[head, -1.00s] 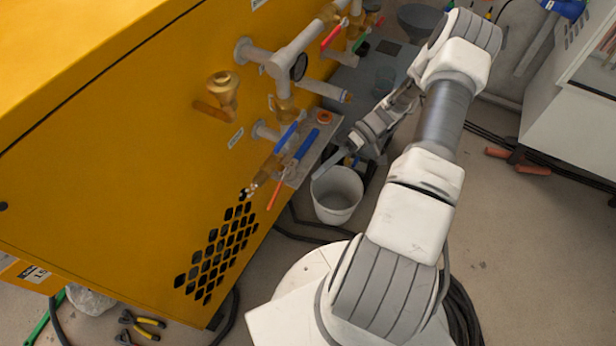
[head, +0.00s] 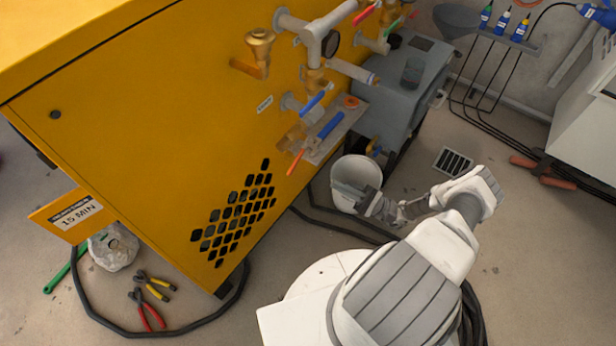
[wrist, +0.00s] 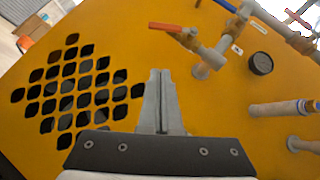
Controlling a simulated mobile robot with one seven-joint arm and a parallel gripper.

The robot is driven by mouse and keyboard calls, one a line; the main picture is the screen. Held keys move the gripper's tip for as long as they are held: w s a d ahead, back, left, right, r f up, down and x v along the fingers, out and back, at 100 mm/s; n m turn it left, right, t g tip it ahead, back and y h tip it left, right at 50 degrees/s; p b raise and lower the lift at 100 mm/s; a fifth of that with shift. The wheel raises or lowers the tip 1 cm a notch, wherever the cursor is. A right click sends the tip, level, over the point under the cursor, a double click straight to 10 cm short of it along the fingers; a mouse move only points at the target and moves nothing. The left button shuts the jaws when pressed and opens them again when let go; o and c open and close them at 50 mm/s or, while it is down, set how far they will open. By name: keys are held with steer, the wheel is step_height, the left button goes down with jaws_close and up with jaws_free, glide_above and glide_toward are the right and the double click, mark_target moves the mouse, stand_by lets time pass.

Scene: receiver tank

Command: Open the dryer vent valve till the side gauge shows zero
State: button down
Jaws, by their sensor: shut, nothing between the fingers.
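On the yellow cabinet, a blue-handled valve (head: 315,101) sits on a short pipe stub. A red-orange lever (head: 296,162) shows below it, and also in the wrist view (wrist: 166,27). I cannot tell from any label which valve is the dryer vent. A dark round gauge (head: 331,43) is on the upper pipework; a black round gauge also shows in the wrist view (wrist: 261,63). No reading is legible. My gripper (head: 349,190) is low, over or in front of the white bucket. In the wrist view my gripper (wrist: 160,73) is shut and empty, facing the cabinet, apart from the valves.
A small shelf with a blue-handled tool (head: 330,125) juts below the pipes. The white bucket (head: 358,170) stands beneath. A grey tank (head: 405,85) is behind. Black hose and pliers (head: 150,300) lie on the floor. The cabinet's slotted vent (head: 235,215) is clear.

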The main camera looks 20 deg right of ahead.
steer(key=t, duration=0.1)
glide_toward(296, 166)
steer(key=w+a+r, duration=0.3)
steer(key=a, duration=0.1)
steer(key=shift+w+a+m, duration=0.15)
steer(key=shift+w+m, duration=0.2)
steer(key=shift+m, duration=0.05)
steer(key=shift+s+a+r+p, duration=0.15)
steer(key=shift+a+r+p, duration=0.05)
steer(key=shift+r+p, duration=0.3)
steer(key=shift+s+a+r, duration=0.25)
steer(key=shift+a, duration=0.1)
steer(key=shift+d+f, duration=0.1)
